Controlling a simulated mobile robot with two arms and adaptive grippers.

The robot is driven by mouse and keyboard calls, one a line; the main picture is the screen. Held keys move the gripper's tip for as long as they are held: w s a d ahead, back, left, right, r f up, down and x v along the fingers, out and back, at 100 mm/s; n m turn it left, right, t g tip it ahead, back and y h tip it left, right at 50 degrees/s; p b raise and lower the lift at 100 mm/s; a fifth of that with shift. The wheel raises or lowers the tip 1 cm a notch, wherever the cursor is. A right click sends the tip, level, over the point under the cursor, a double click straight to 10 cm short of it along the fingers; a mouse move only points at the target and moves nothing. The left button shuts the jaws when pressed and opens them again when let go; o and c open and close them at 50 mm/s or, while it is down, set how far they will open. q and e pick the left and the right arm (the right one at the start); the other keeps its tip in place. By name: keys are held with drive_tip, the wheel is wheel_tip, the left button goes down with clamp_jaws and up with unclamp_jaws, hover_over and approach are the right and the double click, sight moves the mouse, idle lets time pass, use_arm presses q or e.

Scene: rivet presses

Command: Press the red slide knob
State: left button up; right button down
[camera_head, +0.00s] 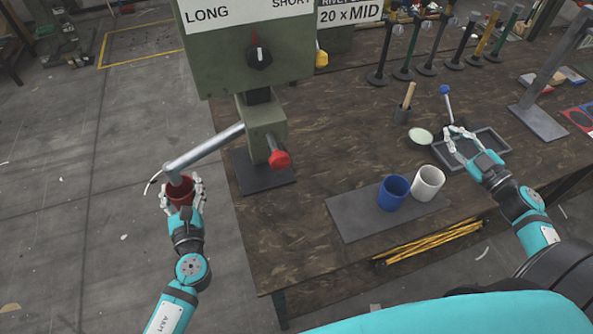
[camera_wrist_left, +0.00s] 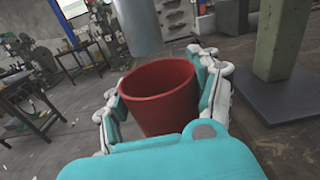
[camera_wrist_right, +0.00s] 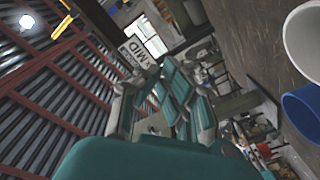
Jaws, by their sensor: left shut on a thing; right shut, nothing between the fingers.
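The red slide knob (camera_head: 279,159) sticks out low on the front of the green rivet press (camera_head: 250,55); no gripper touches it. My left gripper (camera_head: 181,190) is shut on a red cup (camera_head: 180,188), left of the table edge, just below the end of the press's grey metal chute (camera_head: 205,150). The left wrist view shows the red cup (camera_wrist_left: 160,95) upright between the fingers, with the chute end (camera_wrist_left: 137,25) above its rim. My right gripper (camera_head: 460,143) is shut and empty, over the dark tray at the right.
A blue cup (camera_head: 393,192) and a white cup (camera_head: 428,183) stand on a grey mat (camera_head: 350,214) at the table front. Several dispensers line the back. Bare table lies between the press and the mat.

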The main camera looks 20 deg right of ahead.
sight(279, 160)
drive_tip(key=a+r+n+g+y, duration=0.25)
drive_tip(key=a+n+y, duration=0.25)
drive_tip(key=a+n, duration=0.3)
drive_tip(key=a+r+n+g+y, duration=0.25)
drive_tip(key=a+n+y, duration=0.3)
drive_tip(key=a, duration=0.45)
drive_tip(key=s+a+r+n+g+y, duration=0.3)
drive_tip(key=s+a+n+g+y, duration=0.2)
drive_tip(key=s+a+n+g, duration=0.4)
drive_tip(key=s+a+n, duration=0.1)
drive_tip(key=a+n, duration=0.1)
drive_tip(key=a, duration=0.3)
drive_tip(key=shift+s, duration=0.25)
drive_tip(key=w+a, duration=0.6)
drive_tip(key=a, duration=0.3)
drive_tip(key=shift+w+a, duration=0.3)
drive_tip(key=shift+a, duration=0.05)
